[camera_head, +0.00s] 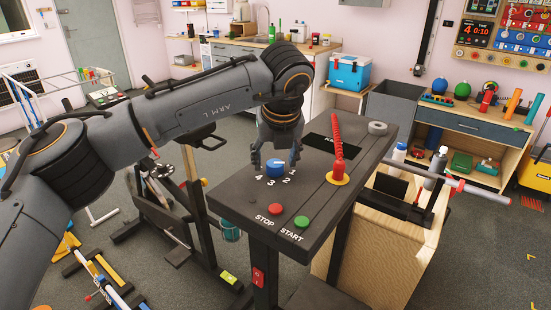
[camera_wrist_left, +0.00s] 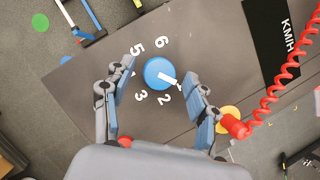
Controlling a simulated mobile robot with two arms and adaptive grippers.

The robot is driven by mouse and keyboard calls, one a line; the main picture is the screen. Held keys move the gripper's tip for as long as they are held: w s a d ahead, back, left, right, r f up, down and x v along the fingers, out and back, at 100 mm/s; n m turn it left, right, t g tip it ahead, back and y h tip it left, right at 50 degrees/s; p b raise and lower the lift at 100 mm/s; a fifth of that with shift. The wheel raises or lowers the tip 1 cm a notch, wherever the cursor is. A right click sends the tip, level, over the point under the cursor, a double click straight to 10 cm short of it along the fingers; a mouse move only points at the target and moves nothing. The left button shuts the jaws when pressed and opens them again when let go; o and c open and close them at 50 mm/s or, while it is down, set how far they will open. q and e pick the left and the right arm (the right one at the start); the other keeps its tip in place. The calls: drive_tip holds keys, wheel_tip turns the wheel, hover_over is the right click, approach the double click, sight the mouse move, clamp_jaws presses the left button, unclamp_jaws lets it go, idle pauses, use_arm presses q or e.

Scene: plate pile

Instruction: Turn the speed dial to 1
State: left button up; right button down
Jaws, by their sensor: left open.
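The blue speed dial (camera_head: 276,166) sits on the dark console top (camera_head: 232,196), with white numbers around it. It also shows in the left wrist view (camera_wrist_left: 155,70), where its white pointer aims to the lower right, past the 2 and toward the right-hand finger. The 6, 5, 3 and 2 are readable there; I cannot make out the 1 clearly. My left gripper (camera_head: 275,158) is open above the dial, with one finger on each side of it. In the wrist view the gripper (camera_wrist_left: 166,78) shows gaps between both fingers and the dial. My right gripper is out of view.
A red stop button (camera_head: 275,209) and a green start button (camera_head: 302,221) lie at the console's near edge. A red coiled cord (camera_head: 338,140) rises from a yellow base (camera_head: 338,179) right of the dial. A black display panel (camera_head: 325,143) lies behind.

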use_arm(q)
drive_tip(key=v, duration=1.1)
drive_tip(key=shift+r, duration=0.3)
drive_tip(key=shift+s+d, duration=0.1)
drive_tip(key=shift+s, duration=0.05)
